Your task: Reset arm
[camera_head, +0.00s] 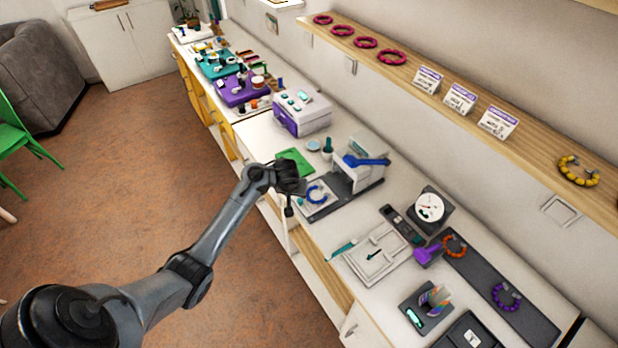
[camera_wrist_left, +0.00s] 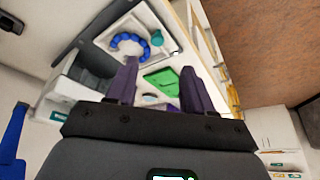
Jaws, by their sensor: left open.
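My left arm reaches in from the lower left in the head view. Its gripper (camera_head: 289,207) hangs beside the counter's front edge, near a white tray (camera_head: 323,206) with a blue bead bracelet (camera_head: 317,187). In the left wrist view the two dark fingers (camera_wrist_left: 158,80) are spread apart with nothing held between them. Beyond them show the blue bracelet (camera_wrist_left: 129,44), a small teal piece (camera_wrist_left: 157,38) next to it, and a green mat (camera_wrist_left: 162,78). The green mat also lies behind my gripper in the head view (camera_head: 295,160). My right gripper is in neither view.
A white press with a blue lever (camera_head: 366,161) stands right of the bracelet tray. A dial gauge (camera_head: 430,207), a purple tool (camera_head: 427,253) and a dark board (camera_head: 480,270) with bracelets are farther right. A shelf (camera_head: 410,70) runs above. The floor (camera_head: 140,190) is open.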

